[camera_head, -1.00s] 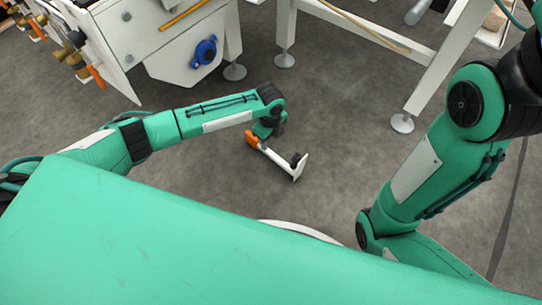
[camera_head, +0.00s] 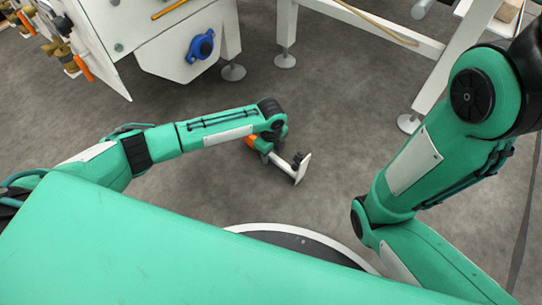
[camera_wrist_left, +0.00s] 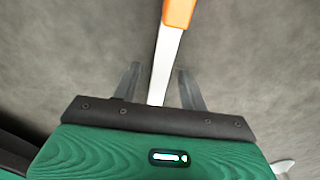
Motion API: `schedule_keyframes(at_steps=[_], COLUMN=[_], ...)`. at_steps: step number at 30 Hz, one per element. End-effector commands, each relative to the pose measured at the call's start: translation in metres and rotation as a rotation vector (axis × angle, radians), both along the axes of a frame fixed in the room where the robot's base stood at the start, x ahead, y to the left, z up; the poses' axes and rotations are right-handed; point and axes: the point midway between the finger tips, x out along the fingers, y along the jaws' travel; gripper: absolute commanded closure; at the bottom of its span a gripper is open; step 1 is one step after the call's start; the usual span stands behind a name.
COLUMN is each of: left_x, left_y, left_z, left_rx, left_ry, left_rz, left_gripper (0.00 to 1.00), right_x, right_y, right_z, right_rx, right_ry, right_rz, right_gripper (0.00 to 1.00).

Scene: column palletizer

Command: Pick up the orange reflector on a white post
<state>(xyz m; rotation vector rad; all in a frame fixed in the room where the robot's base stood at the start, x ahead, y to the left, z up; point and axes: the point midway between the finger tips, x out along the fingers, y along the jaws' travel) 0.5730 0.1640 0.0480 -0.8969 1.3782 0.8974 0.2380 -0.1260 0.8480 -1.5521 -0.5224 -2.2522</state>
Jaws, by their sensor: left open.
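The orange reflector on a white post lies on the grey floor ahead of me. In the head view its white post (camera_head: 281,164) runs down and right from the orange end (camera_head: 250,140), which my wrist partly covers. A white plate (camera_head: 302,168) stands at the post's right end, beside a small dark part. My left gripper (camera_wrist_left: 158,84) is open, with one finger on each side of the post in the left wrist view. The orange end (camera_wrist_left: 179,12) is beyond the fingertips there. I cannot tell whether the fingers touch the post. My right gripper is out of view.
A white machine with a blue valve (camera_head: 201,46) stands at the upper left. A white-legged frame (camera_head: 345,28) stands at the upper right, its round feet (camera_head: 408,123) on the floor. Bare floor lies around the post.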

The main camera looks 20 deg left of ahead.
Motion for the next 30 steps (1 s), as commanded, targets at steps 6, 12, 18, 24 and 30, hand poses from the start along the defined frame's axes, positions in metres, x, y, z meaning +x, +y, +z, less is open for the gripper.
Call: schedule_keyframes(at_steps=[6,12,18,24,30], left_x=[0.000,0.000,0.000,0.001,0.001], left_y=[0.000,0.000,0.000,0.000,0.000], left_z=[0.001,0.001,0.001,0.004,0.019], left_rx=[0.000,0.000,0.000,0.000,-0.001], left_ry=[0.000,0.000,-0.001,-0.001,-0.002], left_rz=[0.000,0.001,0.000,0.000,0.001], left_gripper=[0.60,1.00,1.00,1.00,1.00], right_x=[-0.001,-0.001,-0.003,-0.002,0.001], right_y=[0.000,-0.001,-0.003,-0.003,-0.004], right_z=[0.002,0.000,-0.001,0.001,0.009], right_rx=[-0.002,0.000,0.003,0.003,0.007], right_ry=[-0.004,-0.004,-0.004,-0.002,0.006], right_rz=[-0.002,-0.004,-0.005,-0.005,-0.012], right_gripper=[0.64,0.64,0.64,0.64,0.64])
